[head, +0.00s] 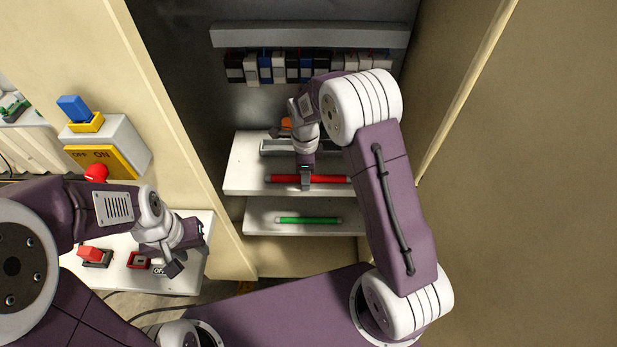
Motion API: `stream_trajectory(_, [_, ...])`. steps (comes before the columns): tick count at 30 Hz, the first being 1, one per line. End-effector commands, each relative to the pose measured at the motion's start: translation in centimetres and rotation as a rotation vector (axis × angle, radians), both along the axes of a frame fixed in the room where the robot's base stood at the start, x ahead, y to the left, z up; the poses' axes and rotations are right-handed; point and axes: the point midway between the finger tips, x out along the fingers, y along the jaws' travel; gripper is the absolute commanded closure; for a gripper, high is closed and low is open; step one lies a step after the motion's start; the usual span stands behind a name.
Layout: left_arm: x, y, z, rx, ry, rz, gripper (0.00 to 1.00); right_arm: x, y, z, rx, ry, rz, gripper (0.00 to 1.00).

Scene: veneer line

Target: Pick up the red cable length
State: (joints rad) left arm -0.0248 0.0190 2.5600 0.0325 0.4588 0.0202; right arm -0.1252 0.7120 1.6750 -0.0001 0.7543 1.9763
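The red cable length (330,179) lies level on the upper white shelf (245,172) inside the cabinet. My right gripper (306,184) reaches down from above to the cable's middle and covers a short part of it. Both red ends show on either side of the gripper. Its fingers are seen nearly edge-on, so I cannot tell whether they are closed on the cable. My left gripper (190,250) is open and empty, over the white control panel at the lower left.
A green cable length (308,220) lies on the lower shelf (262,212). A row of switch modules (292,68) is on the cabinet's back wall. Cabinet walls rise on both sides. A yellow ON/OFF box (100,160) and red buttons (95,254) are at the left.

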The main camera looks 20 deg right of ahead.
Motion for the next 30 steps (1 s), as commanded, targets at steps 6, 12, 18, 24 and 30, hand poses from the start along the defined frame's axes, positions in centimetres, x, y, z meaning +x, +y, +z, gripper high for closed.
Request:
stream_trajectory(6, [0.0,0.0,0.0,0.0,0.0,0.0,0.64,0.0,0.0,0.0,0.0,0.0,0.0,1.0])
stream_trajectory(12, [0.0,0.0,0.0,0.0,0.0,0.0,0.64,0.0,0.0,0.1,0.0,0.0,0.0,1.0])
stream_trajectory(18, [0.0,0.0,-0.1,0.0,0.0,0.0,0.64,0.1,0.0,0.8,0.0,-0.002,0.0,1.0])
stream_trajectory(24, [0.0,0.0,-0.5,0.0,0.0,0.0,0.64,0.2,0.0,3.9,0.001,-0.005,0.0,1.0])
stream_trajectory(30, [0.0,0.0,-1.2,0.0,0.0,0.0,0.64,-2.1,-3.7,6.5,0.0,-0.003,-0.005,1.0])
